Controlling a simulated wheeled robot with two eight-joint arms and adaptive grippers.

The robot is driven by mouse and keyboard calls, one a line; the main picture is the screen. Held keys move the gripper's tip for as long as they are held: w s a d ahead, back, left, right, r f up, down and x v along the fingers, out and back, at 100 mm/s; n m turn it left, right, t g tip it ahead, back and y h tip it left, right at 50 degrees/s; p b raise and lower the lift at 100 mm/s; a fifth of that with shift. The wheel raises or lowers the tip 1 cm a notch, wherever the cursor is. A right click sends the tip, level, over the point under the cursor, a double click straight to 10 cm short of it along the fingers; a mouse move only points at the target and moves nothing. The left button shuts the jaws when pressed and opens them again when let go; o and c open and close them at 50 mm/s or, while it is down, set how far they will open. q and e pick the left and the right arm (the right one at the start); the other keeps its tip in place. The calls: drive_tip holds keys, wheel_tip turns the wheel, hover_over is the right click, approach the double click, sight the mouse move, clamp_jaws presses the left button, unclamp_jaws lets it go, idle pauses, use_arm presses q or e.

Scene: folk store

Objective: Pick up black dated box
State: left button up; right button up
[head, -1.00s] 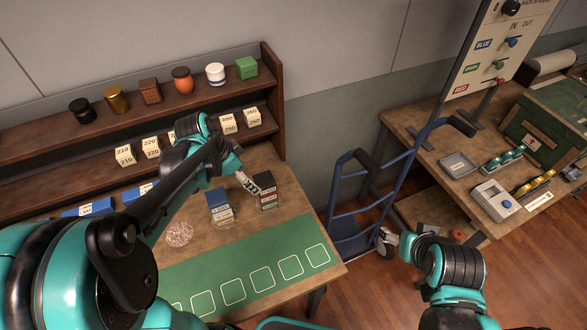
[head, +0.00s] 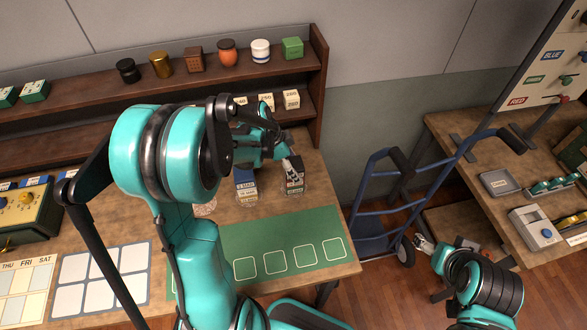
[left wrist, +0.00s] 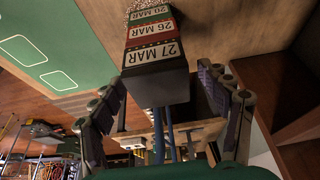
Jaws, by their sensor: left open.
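The black dated box (head: 292,182) stands on the wooden table behind the green mat, at its right end.
The green mat (head: 255,242) with white outlined squares lies in front, bare. A shelf (head: 316,110) with number blocks and jars rises behind. A blue hand truck (head: 375,205) stands right of the table.

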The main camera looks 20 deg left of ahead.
use_arm(q)
drive_tip(key=c, duration=1.3)
drive_tip(key=shift+r, duration=0.1)
